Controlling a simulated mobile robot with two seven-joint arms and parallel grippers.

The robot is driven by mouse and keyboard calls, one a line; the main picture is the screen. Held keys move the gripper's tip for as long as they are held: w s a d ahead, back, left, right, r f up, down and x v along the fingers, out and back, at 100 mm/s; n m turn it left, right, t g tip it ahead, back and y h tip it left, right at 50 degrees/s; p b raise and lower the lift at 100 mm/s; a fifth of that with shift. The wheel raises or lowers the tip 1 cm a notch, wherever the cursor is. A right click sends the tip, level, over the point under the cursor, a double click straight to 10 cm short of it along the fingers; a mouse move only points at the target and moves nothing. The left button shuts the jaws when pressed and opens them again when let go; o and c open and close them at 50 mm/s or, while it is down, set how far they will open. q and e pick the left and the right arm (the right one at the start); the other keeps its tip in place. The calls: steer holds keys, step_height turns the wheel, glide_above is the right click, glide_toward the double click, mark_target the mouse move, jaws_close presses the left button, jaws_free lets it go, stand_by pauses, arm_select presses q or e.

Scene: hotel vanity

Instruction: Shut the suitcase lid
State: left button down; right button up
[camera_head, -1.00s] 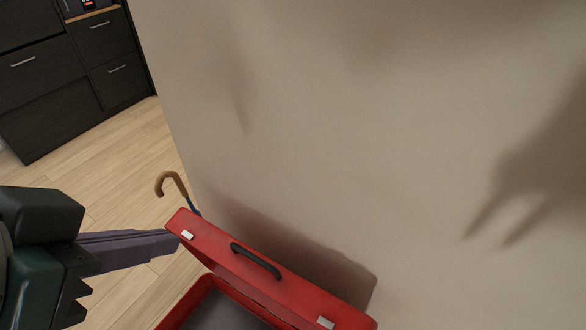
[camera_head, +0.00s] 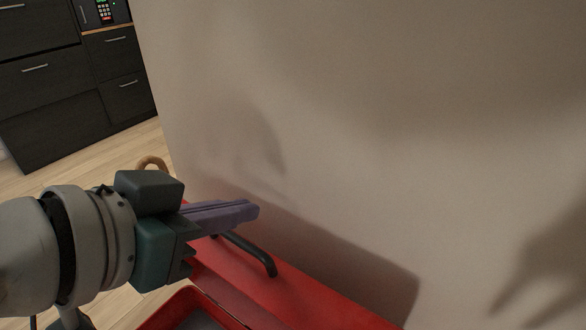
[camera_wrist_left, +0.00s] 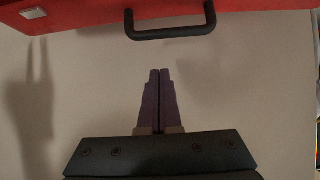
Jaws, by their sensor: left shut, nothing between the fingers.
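The red suitcase stands open at the bottom of the head view, its lid (camera_head: 290,294) raised near the wall. A black handle (camera_head: 252,254) is on the lid's edge. The red rim of the suitcase's base (camera_head: 165,312) shows in front, with a dark inside. My left gripper (camera_head: 256,211) is shut and empty, and in the head view its purple fingers overlap the lid's upper left part. In the left wrist view, the shut fingers (camera_wrist_left: 160,74) point toward the black handle (camera_wrist_left: 170,33) and the wall, with a visible gap to the handle. My right gripper is not in view.
A beige wall (camera_head: 370,120) stands close behind the lid and carries shadows. A cane handle (camera_head: 152,162) shows behind my left wrist. Dark drawers (camera_head: 40,90) stand at the far left, with wooden floor (camera_head: 85,180) between.

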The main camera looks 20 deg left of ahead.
mark_target(243, 244)
arm_select(q)
steer(key=b+x, duration=0.1)
steer(key=x, duration=0.4)
steer(key=shift+s+f, duration=0.15)
steer(key=shift+s, duration=0.05)
steer(key=shift+s+a+f+p, duration=0.1)
steer(key=shift+s+a+f, duration=0.1)
steer(key=shift+s, duration=0.3)
steer(key=shift+s+a+f+p, duration=0.15)
steer(key=shift+s+a, duration=0.05)
steer(key=shift+s, duration=0.35)
steer(key=shift+s+a+f+p, duration=0.1)
steer(key=shift+s+a+f, duration=0.15)
steer(key=shift+s, duration=0.25)
